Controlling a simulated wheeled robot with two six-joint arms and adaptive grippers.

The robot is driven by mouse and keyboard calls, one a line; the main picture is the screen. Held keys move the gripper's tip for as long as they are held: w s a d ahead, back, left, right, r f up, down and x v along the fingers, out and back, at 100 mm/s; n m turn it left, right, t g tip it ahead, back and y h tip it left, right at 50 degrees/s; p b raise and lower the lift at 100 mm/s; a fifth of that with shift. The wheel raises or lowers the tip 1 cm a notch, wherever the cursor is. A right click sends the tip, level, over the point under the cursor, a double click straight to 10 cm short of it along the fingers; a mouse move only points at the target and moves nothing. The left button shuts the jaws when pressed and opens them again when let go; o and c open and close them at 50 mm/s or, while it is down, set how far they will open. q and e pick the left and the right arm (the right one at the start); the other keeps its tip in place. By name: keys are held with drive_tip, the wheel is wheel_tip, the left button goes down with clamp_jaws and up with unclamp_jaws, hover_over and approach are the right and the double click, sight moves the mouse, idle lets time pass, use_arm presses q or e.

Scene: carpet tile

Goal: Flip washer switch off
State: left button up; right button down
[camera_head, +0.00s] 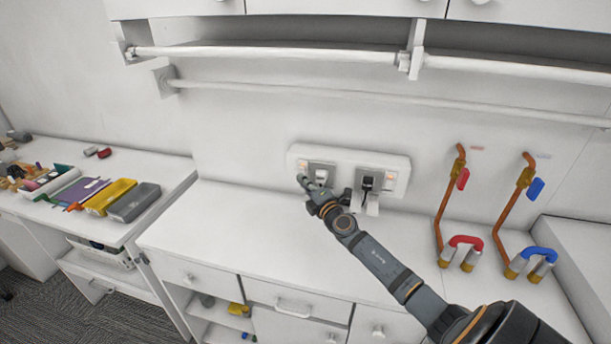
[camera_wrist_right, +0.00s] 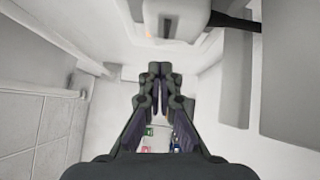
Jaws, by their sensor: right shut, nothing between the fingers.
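A white wall panel (camera_head: 345,155) with sockets and switches is on the wall above the counter. A small switch with an orange glow (camera_head: 302,165) is at its left end, and another lit switch (camera_head: 391,178) is at its right end. Plugs are in the sockets between them. My right gripper (camera_head: 306,182) is in front of the panel's lower left part, close to the left switch; I cannot tell whether it touches. In the right wrist view its fingers (camera_wrist_right: 160,92) are together and empty, with a socket plug (camera_wrist_right: 178,18) above. My left gripper is out of view.
The white counter (camera_head: 230,218) below the panel is mostly clear. Copper pipes with a red valve (camera_head: 463,179) and a blue valve (camera_head: 535,188) stand to the right. Rails (camera_head: 270,52) run above the panel. A table with trays (camera_head: 110,196) is at the left.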

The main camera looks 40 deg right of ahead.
drive_tip(key=shift+w+d+b, duration=0.3)
drive_tip(key=shift+w+d, duration=0.3)
drive_tip(key=shift+d, duration=0.35)
drive_tip(key=shift+w+d+r, duration=0.2)
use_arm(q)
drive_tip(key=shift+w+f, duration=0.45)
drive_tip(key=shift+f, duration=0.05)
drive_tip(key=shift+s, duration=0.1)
